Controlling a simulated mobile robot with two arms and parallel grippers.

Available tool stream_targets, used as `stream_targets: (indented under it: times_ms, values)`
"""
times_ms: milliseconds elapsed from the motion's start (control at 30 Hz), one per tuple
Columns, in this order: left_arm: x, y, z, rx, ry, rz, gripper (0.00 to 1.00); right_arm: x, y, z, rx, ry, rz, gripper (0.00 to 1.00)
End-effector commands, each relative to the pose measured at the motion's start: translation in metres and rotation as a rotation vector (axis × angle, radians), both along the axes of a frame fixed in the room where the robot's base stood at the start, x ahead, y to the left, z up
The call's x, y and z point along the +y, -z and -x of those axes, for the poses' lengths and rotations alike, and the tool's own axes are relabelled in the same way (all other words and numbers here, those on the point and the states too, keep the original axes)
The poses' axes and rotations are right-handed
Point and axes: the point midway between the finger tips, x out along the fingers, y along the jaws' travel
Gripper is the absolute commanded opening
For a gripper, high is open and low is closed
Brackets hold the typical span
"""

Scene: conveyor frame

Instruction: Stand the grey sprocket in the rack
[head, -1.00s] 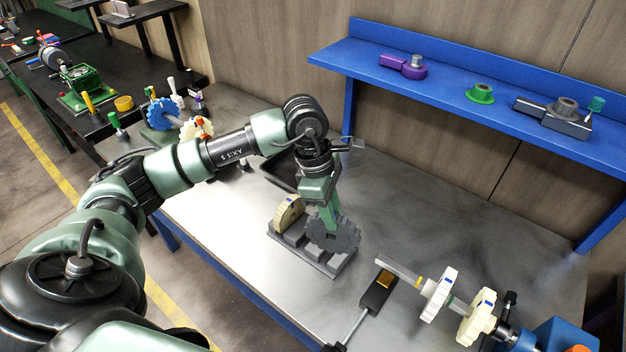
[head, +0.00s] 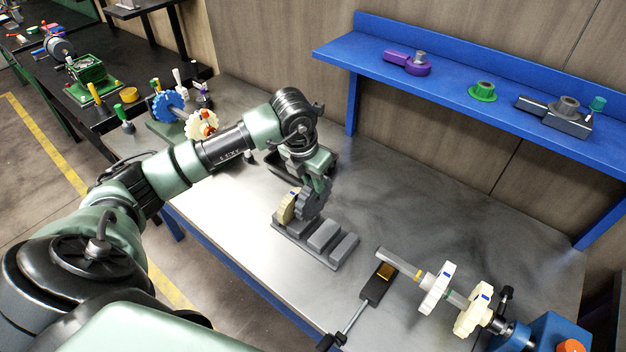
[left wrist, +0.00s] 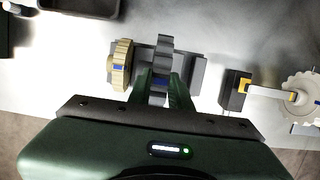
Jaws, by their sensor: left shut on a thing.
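The grey sprocket (head: 310,203) is upright in my left gripper (head: 318,186), over the left part of the dark grey rack (head: 346,251). In the left wrist view the grey sprocket (left wrist: 164,52) is between the fingers of my left gripper (left wrist: 160,88), which are shut on it. A cream sprocket (head: 286,210) stands in the rack's left end, close beside the grey one; it also shows in the left wrist view (left wrist: 122,66). I cannot tell whether the grey sprocket's lower edge is in a slot or just above. My right gripper is not in view.
A black tray (head: 270,162) lies behind my left wrist. To the right are a black tool (head: 376,285) and a shaft with cream gears (head: 437,287). A blue shelf (head: 450,85) runs along the wall. The bench behind the rack is clear.

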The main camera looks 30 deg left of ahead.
Motion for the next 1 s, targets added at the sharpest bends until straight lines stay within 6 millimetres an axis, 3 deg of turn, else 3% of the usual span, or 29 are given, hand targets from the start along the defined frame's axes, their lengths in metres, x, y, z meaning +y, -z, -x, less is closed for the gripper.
stream_targets:
  times_ms: [267,800,1000]
  values:
    - [0.0,0.015,0.0,-0.006,0.001,0.0,0.0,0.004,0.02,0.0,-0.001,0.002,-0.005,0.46]
    - [0.0,0.077,0.0,-0.007,0.001,0.0,0.0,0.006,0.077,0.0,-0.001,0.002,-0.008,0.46]
    - [0.0,0.086,0.0,-0.007,0.001,0.0,0.0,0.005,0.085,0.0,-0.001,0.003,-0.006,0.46]
